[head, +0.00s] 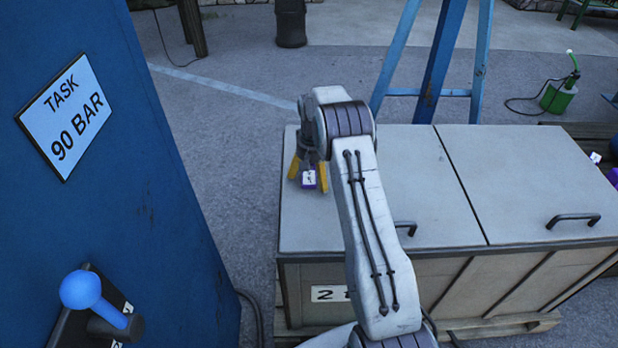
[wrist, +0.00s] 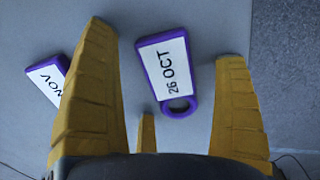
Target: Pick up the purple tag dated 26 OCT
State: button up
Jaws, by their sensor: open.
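The purple tag dated 26 OCT (wrist: 165,72) has a white label and a ring at one end. In the wrist view it lies on the grey lid, slightly tilted, between the yellow fingers of my gripper (wrist: 170,75). The fingers are open and apart from it. A second purple tag (wrist: 45,82) reading NOV lies to the left, partly hidden behind the left finger. In the head view my gripper (head: 308,175) is low over the left part of the crate lid, with a small purple and white tag (head: 309,179) at its fingertips; its text is too small to read.
The grey crate (head: 520,165) has two lids with dark handles (head: 573,219). A blue panel (head: 130,120) with a 90 BAR sign (head: 66,117) and blue-knobbed lever (head: 82,289) stands at left. Blue frame legs (head: 440,60) rise behind the crate. Left lid area is mostly clear.

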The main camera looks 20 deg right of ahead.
jog(key=c, duration=1.3)
jog(key=shift+r, duration=0.2)
jog(key=shift+c, duration=0.2)
